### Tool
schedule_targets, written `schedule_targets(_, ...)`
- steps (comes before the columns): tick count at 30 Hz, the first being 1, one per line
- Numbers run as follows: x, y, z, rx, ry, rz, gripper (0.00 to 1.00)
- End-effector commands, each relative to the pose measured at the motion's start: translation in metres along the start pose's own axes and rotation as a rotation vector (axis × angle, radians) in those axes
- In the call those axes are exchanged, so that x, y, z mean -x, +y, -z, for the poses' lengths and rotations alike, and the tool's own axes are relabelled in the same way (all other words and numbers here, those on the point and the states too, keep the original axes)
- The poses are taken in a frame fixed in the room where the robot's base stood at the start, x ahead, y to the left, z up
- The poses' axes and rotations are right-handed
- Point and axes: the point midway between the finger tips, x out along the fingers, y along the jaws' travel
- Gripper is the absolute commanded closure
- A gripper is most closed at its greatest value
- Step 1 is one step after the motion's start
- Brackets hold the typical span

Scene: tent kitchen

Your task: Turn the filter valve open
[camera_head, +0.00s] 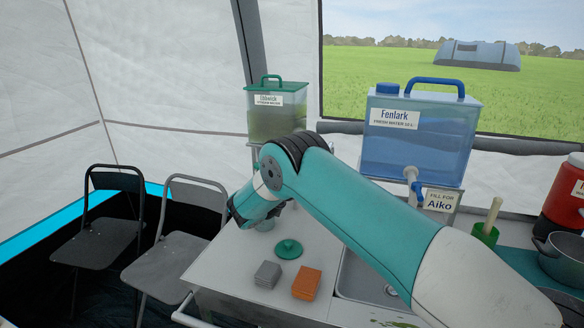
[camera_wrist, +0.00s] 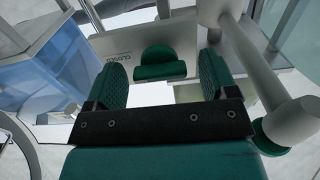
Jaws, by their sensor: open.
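In the wrist view a dark green valve handle (camera_wrist: 160,66) with a round hub and a flat bar sits in front of a pale plate (camera_wrist: 112,46). Lettering on the plate appears to read "CLOSED". My gripper (camera_wrist: 162,68) is open, with one green finger on each side of the handle and gaps visible on both sides. The jaws hold nothing. In the head view my arm ends near the green-lidded Ebbwick tank (camera_head: 277,112); the fingertips and the valve are hidden there.
Grey pipes (camera_wrist: 258,62) stand close right of the fingers. The blue Fenlark tank (camera_head: 418,138) stands right, with a tap and a "Fill for Aiko" sign (camera_head: 439,200). A green lid (camera_head: 289,249), grey block (camera_head: 267,274) and orange block (camera_head: 306,283) lie on the counter beside the sink (camera_head: 365,275).

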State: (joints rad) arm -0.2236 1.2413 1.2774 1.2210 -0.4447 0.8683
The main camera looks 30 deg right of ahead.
Motion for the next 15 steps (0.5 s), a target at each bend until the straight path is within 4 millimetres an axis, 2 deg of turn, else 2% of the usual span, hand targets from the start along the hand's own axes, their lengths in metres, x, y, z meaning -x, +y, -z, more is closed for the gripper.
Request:
schedule_targets(3,-0.0079,0.0007,0.0004,0.000,0.001,-0.001,0.21)
schedule_targets(12,-0.0097,0.0001,-0.0002,0.001,0.000,0.000,0.21)
schedule_targets(15,-0.0095,0.0001,-0.0001,0.001,0.000,0.000,0.44)
